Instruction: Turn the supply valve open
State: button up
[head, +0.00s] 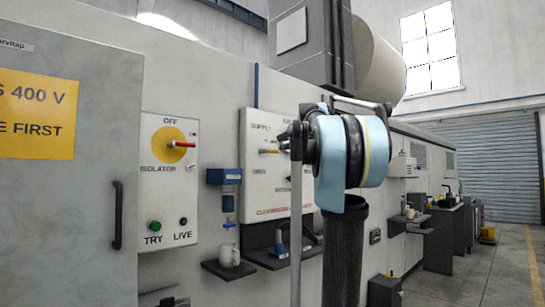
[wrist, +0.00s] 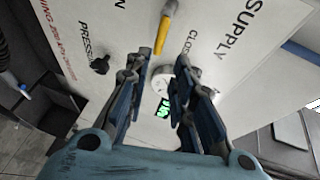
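The supply valve's yellow lever (head: 268,151) is on the white panel under the word SUPPLY in the head view, lying roughly level. In the wrist view the yellow lever (wrist: 164,32) lies beyond my fingertips, near the top middle, between the CLOSED lettering and a word ending in N. My gripper (wrist: 160,64) is open, with its two fingers apart and nothing between them. The lever is in line with the gap and looks apart from both fingers. In the head view my arm covers the right part of the panel, and the gripper is hard to make out.
A round white gauge (wrist: 188,72) and a black knob (wrist: 98,65) sit on the panel near the fingers. Left of the panel is the isolator's red handle (head: 183,145) on a yellow disc. A shelf with a white mug (head: 229,255) juts out below.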

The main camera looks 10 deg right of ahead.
aim_at(274, 151)
jog(key=x, duration=1.6)
jog(key=shift+a+f, duration=0.1)
jog(key=shift+f, duration=0.05)
grip_shut()
